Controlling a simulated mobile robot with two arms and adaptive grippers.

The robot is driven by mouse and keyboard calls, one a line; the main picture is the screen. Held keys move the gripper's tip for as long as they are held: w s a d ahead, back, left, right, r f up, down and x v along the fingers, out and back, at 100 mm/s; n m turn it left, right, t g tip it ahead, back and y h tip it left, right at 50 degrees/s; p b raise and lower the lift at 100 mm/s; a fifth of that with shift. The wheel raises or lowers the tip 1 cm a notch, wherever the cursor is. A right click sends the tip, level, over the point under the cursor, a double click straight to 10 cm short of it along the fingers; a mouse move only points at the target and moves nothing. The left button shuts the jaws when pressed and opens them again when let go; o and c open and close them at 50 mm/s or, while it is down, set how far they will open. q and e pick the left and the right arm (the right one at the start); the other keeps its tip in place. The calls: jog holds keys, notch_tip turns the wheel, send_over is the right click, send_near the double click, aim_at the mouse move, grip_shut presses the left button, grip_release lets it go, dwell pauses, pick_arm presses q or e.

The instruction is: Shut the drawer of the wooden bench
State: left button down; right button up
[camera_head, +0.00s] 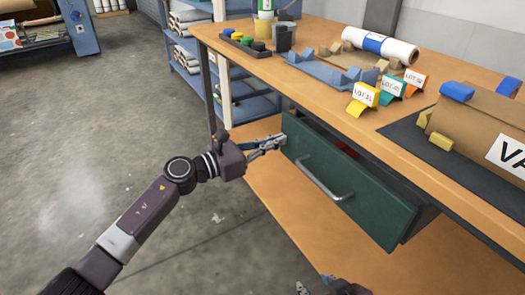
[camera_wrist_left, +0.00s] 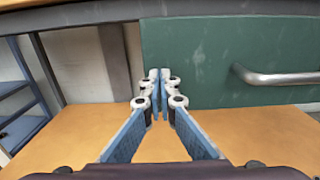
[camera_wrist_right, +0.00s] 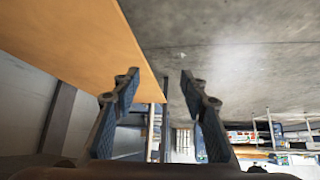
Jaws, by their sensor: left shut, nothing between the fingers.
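The wooden bench (camera_head: 330,118) has a drawer with a dark green front (camera_head: 375,205) and a metal bar handle (camera_head: 322,185). The drawer stands open, its front out from under the bench top. My left gripper (camera_head: 279,140) is shut and empty at the left end of the drawer front. In the left wrist view its fingertips (camera_wrist_left: 159,76) are together near the drawer's left edge, left of the handle (camera_wrist_left: 280,78); contact is unclear. My right gripper (camera_head: 318,285) is at the bottom of the head view; in the right wrist view its fingers (camera_wrist_right: 160,76) are apart and empty.
On the bench top are a blue cradle (camera_head: 325,72), a white roll (camera_head: 380,46), coloured lot signs (camera_head: 366,95) and a brown box (camera_head: 480,120). A lower wooden shelf (camera_head: 260,180) lies below the drawer. Blue shelving (camera_head: 185,75) stands behind. The floor at left is clear.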

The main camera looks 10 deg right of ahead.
pick_arm(q)
jog(key=b+x, duration=0.1)
jog(key=x, duration=0.1)
jog(key=shift+w+d+r, duration=0.1)
jog(key=shift+d+r, duration=0.05)
jog(key=shift+d, duration=0.1)
pick_arm(e)
jog(key=w+a+r+t, duration=0.2)
jog(key=w+r+t, duration=0.1)
jog(key=w+r, duration=0.2)
jog(key=shift+a+t+y, duration=0.15)
jog(key=shift+t+y, duration=0.15)
jog(key=shift+y, duration=0.1)
pick_arm(q)
jog(key=shift+r, duration=0.1)
pick_arm(e)
jog(key=shift+w+r, duration=0.1)
